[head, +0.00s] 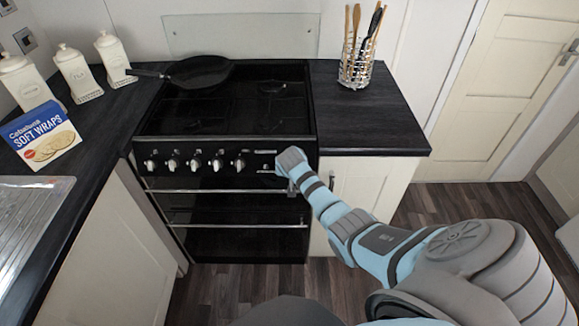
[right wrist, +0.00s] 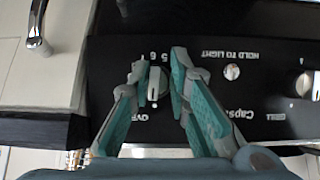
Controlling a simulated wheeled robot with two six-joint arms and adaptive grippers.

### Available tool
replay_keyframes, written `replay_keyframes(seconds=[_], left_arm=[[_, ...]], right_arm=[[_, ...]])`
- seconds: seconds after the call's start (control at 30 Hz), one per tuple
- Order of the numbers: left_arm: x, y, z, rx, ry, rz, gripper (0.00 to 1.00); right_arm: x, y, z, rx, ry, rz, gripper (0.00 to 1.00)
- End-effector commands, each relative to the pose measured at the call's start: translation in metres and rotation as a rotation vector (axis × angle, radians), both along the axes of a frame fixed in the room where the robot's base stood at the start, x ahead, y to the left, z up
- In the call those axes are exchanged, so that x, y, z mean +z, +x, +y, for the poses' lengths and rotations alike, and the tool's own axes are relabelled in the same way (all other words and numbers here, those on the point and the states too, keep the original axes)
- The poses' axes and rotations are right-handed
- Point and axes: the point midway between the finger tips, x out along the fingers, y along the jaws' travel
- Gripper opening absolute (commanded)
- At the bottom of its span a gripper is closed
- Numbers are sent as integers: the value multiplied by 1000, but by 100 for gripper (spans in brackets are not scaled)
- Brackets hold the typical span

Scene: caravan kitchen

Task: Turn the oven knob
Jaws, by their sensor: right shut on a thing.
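The black oven (head: 225,195) has a front panel with a row of silver knobs in the head view. The oven knob (right wrist: 155,88) shows in the right wrist view, with its "OVEN" lettering and numbers around it. My right gripper (right wrist: 158,80) has its two teal-padded fingers on either side of this knob and is shut on it. In the head view my right arm reaches to the right end of the panel, and the arm hides the knob there. My left gripper is not in view.
A "hold to light" button (right wrist: 232,72) and a grill knob (right wrist: 305,85) sit beside the oven knob. A cabinet handle (right wrist: 38,28) is nearby. A black pan (head: 200,72) rests on the hob. A utensil holder (head: 355,72) stands on the right worktop.

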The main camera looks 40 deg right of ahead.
Motion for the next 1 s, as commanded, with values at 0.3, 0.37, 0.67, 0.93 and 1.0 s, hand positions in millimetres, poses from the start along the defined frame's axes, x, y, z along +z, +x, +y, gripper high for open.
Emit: replay_keyframes(seconds=[0.3,0.37,0.67,0.93,1.0], left_arm=[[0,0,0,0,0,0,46],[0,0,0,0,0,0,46],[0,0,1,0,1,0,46],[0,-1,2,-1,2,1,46],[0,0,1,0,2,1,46]], right_arm=[[-3,-5,-6,-10,-9,12,0],[-3,-5,-6,-10,-8,12,0],[-3,-1,-1,-1,-3,8,47],[2,-2,2,0,-1,3,47],[8,-6,4,0,-2,2,47]])
